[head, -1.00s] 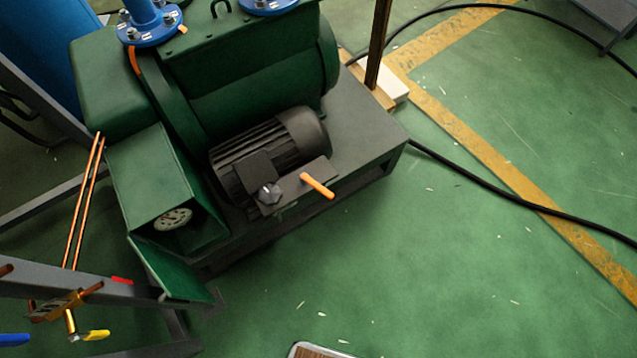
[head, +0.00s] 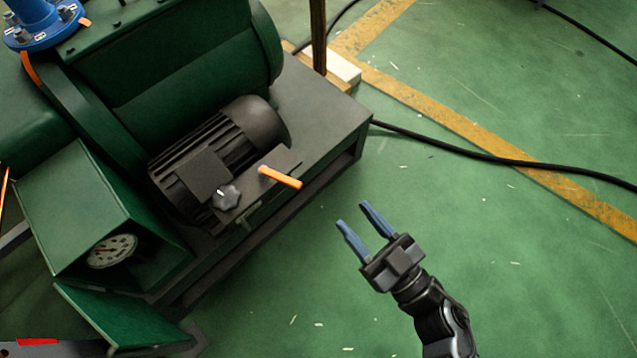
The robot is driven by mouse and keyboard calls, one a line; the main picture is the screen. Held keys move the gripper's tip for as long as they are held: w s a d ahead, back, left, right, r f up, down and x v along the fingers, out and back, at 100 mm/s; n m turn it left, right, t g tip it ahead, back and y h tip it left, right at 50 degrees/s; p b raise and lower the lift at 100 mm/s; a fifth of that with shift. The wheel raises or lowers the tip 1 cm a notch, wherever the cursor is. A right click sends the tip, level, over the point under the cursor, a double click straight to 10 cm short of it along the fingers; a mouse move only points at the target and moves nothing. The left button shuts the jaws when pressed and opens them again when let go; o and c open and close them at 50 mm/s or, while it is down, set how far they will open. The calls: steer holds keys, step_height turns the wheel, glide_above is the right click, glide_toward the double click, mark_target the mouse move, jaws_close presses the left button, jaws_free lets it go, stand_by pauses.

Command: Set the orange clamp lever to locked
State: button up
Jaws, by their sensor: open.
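The orange clamp lever (head: 280,177) is on a dark plate beside the black motor, on the front side of the green machine, in the head view. It points to the right and slightly down in the picture, its free end past the plate's edge. My gripper (head: 357,220) is open and empty, to the lower right of the lever and apart from it. Its two blue fingers point up and left, over the green floor. The lever's pivot is too small to read any lock marking.
A grey star knob (head: 227,197) sits left of the lever. The black finned motor (head: 220,150) is behind it. A gauge (head: 112,251) is in the green housing at lower left. A black cable (head: 480,154) crosses the floor at right. The floor right of the machine is mostly clear.

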mark_target(301, 187)
steer(key=w+a+f+n+g+y+b, duration=0.1)
steer(key=w+a+f+g, duration=0.1)
steer(key=w+f, duration=0.1)
steer(key=w+a+f+n+g+y+b, duration=0.1)
steer(key=w+a+f+n+g, duration=0.1)
steer(key=w+a+f+g, duration=0.1)
steer(key=w+a+f+n+g+y+b, duration=0.1)
steer(key=w+a+f+g+b, duration=0.1)
steer(key=w+f+g, duration=0.1)
steer(key=shift+a+f, duration=0.15)
steer(key=shift+a, duration=0.1)
steer(key=shift+n, duration=0.3)
steer(key=b+x, duration=0.2)
steer(key=x, duration=0.4)
steer(key=shift+w+a+f, duration=0.1)
steer(key=shift+x, duration=0.85)
jaws_close()
